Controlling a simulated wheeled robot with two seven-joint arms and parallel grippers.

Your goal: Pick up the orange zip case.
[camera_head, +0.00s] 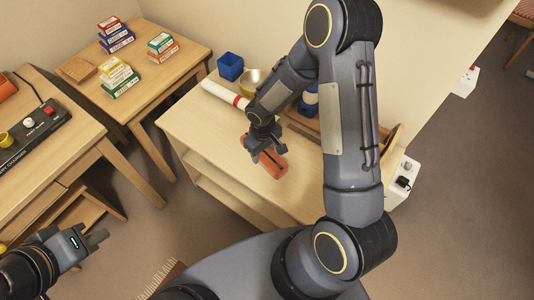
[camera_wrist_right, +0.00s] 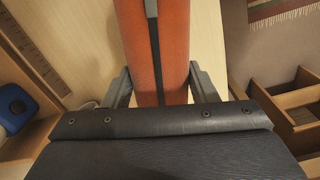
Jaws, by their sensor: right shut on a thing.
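The orange zip case (camera_head: 272,162) lies on the light wooden desk in the head view, with a dark strip along its length. It runs up the middle of the right wrist view (camera_wrist_right: 174,50). My right gripper (camera_head: 262,151) is shut on the case, one finger on each side of it; the fingers also show in the right wrist view (camera_wrist_right: 160,88). I cannot tell whether the case touches the desk. My left gripper (camera_head: 98,240) is at the lower left of the head view, away from the case; its fingers are too small to judge.
On the light wooden desk (camera_head: 190,122) stand a blue cup (camera_head: 230,66), a brass-coloured bowl (camera_head: 250,80) and a white roll with a red band (camera_head: 225,94). A table at the back left holds stacked boxes (camera_head: 118,76).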

